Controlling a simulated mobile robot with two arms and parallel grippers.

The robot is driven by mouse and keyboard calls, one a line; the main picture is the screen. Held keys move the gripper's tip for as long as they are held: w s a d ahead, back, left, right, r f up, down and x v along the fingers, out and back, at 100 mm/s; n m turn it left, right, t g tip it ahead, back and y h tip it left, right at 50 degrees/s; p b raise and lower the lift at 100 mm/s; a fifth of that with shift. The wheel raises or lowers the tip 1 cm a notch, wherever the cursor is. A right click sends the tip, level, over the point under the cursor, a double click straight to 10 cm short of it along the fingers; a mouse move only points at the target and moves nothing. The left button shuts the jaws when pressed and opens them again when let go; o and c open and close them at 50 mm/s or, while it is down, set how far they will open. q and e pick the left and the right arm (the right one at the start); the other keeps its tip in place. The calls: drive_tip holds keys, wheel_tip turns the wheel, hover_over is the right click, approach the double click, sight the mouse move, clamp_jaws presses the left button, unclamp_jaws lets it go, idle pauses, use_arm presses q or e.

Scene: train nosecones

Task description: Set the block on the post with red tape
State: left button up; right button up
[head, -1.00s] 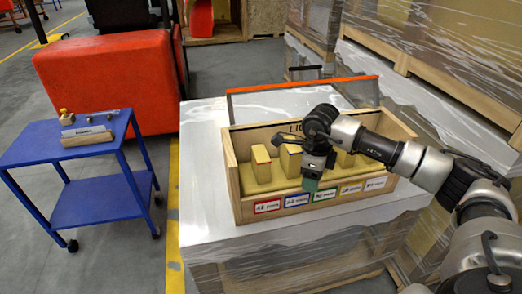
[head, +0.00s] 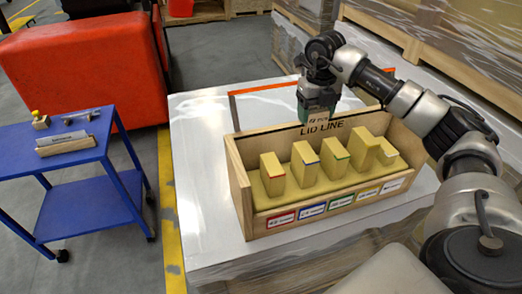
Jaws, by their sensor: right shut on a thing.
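My right gripper (head: 318,94) points down above the back wall of a wooden box (head: 240,190). It is shut on a small dark green block (head: 317,108), which is partly hidden by the gripper. Yellow posts stand in a row inside the box. The post with red tape (head: 272,178) is at the left end, its red line along the top front edge, and nothing sits on it. The block is up and to the right of that post, apart from it. My left gripper is not in view.
To its right stand a post with blue tape (head: 305,166), one with green tape (head: 336,163) and further yellow posts (head: 366,152). Coloured labels line the box front. The box rests on a white-wrapped pallet load (head: 205,200). A blue cart (head: 70,190) stands left.

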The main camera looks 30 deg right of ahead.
drive_tip(key=p, duration=0.3)
approach(272, 163)
drive_tip(key=s+d, duration=0.1)
drive_tip(key=d, duration=0.2)
drive_tip(key=shift+w+a+f+p, duration=0.2)
drive_tip(key=shift+a+f+p, duration=0.1)
drive_tip(key=shift+a+f, duration=0.25)
drive_tip(key=shift+w+a+f+p, duration=0.15)
drive_tip(key=shift+a+f+p, duration=0.15)
drive_tip(key=shift+a, duration=0.3)
drive_tip(key=shift+w+a+f, duration=0.15)
drive_tip(key=shift+a+f, duration=0.1)
drive_tip(key=shift+f, duration=0.05)
drive_tip(key=shift+a+f+p, duration=0.15)
drive_tip(key=shift+f+p, duration=0.3)
drive_tip(key=shift+f, duration=0.25)
wheel_tip(272, 163, down, 2)
drive_tip(key=shift+f+p, duration=0.15)
drive_tip(key=shift+p, duration=0.3)
drive_tip(key=shift+f, duration=0.5)
drive_tip(key=o, duration=0.9)
drive_tip(key=shift+r, duration=0.1)
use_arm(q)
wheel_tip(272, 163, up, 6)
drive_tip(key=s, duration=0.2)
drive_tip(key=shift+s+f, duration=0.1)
